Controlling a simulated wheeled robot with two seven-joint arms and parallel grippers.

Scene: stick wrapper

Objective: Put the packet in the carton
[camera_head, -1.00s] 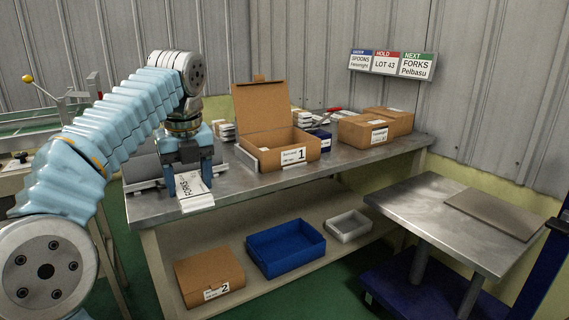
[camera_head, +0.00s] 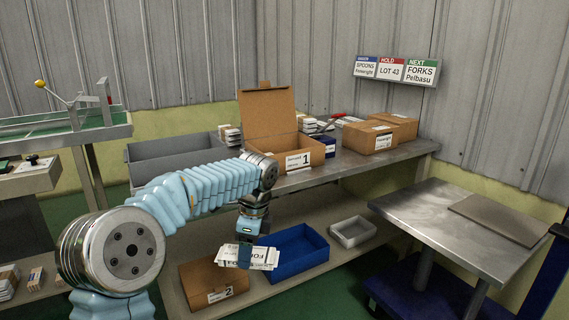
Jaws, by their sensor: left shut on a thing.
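My left gripper (camera_head: 246,255) points down and is shut on a white packet (camera_head: 265,257) with black "FORKS" lettering. It holds the packet in front of the bench, lower in the picture than the bench top. An open brown carton (camera_head: 298,160) labelled 1 stands on the bench with its lid flap up, above and behind the gripper in the picture. A closed brown carton (camera_head: 213,285) labelled 2 sits on the lower shelf, partly hidden by the packet. My right gripper is out of view.
A blue bin (camera_head: 318,246) and a small grey bin (camera_head: 353,232) sit on the lower shelf. A grey tray (camera_head: 160,160) lies on the bench's left end. Closed cartons (camera_head: 370,138) stand on the right. A metal side table (camera_head: 420,212) stands at the right.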

